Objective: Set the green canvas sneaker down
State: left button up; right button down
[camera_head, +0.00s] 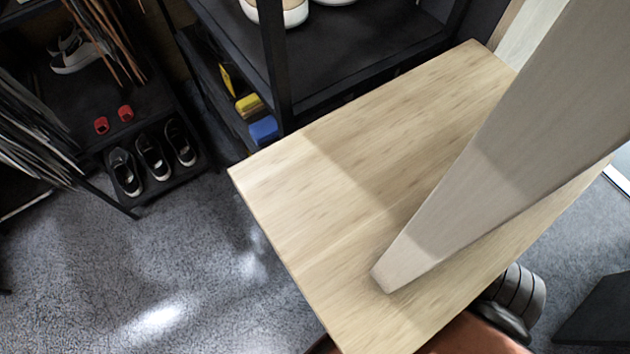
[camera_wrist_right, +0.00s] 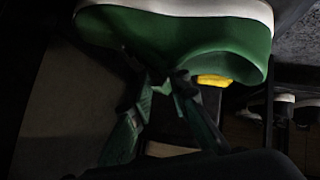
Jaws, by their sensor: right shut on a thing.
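The green canvas sneaker (camera_wrist_right: 190,40) fills the top of the right wrist view. Its white sole band (camera_wrist_right: 190,8) runs along the upper picture edge, and part of the shoe is cut off there. My right gripper (camera_wrist_right: 165,88) has its two dark fingertips close together against the lower edge of the green upper, and it is shut on the sneaker. The exact grip is dark and hard to make out. The sneaker does not show in the head view. My left gripper shows in neither view.
The light wooden tabletop (camera_head: 320,190) is bare on its left. A long beige panel (camera_head: 480,170) crosses its right part. A dark shelf (camera_head: 350,60) with shoes stands behind. A rack (camera_head: 160,185) with dark sneakers stands left. Something yellow (camera_wrist_right: 214,80) shows behind my right gripper.

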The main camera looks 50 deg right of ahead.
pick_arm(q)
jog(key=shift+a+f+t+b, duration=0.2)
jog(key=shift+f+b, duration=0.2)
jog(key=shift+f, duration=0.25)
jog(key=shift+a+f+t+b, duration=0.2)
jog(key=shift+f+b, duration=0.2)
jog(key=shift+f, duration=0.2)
pick_arm(e)
jog(key=s, duration=0.1)
jog(key=s+f, duration=0.1)
jog(key=s, duration=0.2)
jog(key=shift+s+a+f, duration=0.2)
jog(key=shift+f, duration=0.05)
jog(key=shift+f, duration=0.2)
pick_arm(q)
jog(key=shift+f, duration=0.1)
pick_arm(e)
jog(key=c, duration=1.8)
grip_release()
jog(key=shift+r, duration=0.1)
